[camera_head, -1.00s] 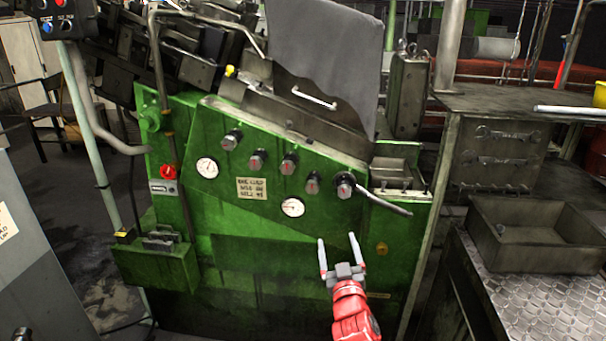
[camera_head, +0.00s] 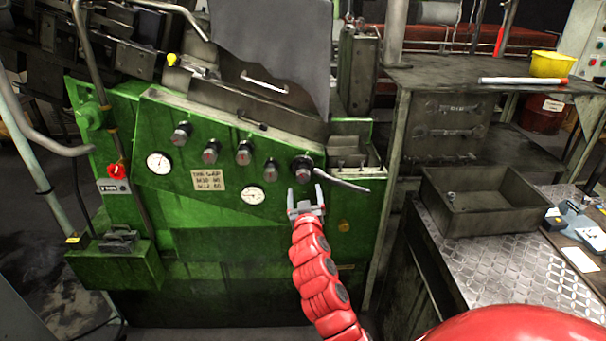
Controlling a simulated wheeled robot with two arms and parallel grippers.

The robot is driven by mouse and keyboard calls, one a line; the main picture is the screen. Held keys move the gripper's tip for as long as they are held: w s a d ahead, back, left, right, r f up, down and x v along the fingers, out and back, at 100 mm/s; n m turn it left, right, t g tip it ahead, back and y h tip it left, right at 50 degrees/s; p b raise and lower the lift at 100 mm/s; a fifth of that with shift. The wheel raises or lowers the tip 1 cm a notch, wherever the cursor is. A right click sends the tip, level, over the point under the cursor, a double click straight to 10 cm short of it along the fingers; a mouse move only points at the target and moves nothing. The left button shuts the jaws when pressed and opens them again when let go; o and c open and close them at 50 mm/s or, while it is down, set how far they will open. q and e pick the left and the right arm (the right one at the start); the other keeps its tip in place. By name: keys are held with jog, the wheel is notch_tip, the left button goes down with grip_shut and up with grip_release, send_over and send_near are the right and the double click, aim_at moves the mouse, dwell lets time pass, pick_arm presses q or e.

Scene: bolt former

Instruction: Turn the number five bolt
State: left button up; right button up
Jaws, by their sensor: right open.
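A green machine (camera_head: 230,243) stands in front of me. Its sloped panel carries a row of several dark knobs or bolts with grey-red ends. The rightmost one, the fifth from the left (camera_head: 302,168), has a grey lever handle (camera_head: 340,180) reaching out to the right and down. My right gripper (camera_head: 306,197) is open and empty, its fingers pointing up just below this fifth bolt. I cannot tell the exact gap in depth between them. The left gripper is not in view.
Two white gauges (camera_head: 253,195) and a paper label (camera_head: 209,180) sit on the panel. A red knob (camera_head: 116,171) is at the left. At the right, a metal tray (camera_head: 480,212) rests on a checker-plate bench (camera_head: 520,262), near a dark shelf with a yellow container (camera_head: 552,64).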

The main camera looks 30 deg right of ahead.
aim_at(303, 178)
jog(key=p+x, duration=0.1)
jog(key=x, duration=0.6)
jog(key=shift+s+p, duration=0.1)
jog(key=shift+p, duration=0.25)
jog(key=shift+w+d, duration=0.3)
jog(key=shift+w, duration=0.3)
grip_shut()
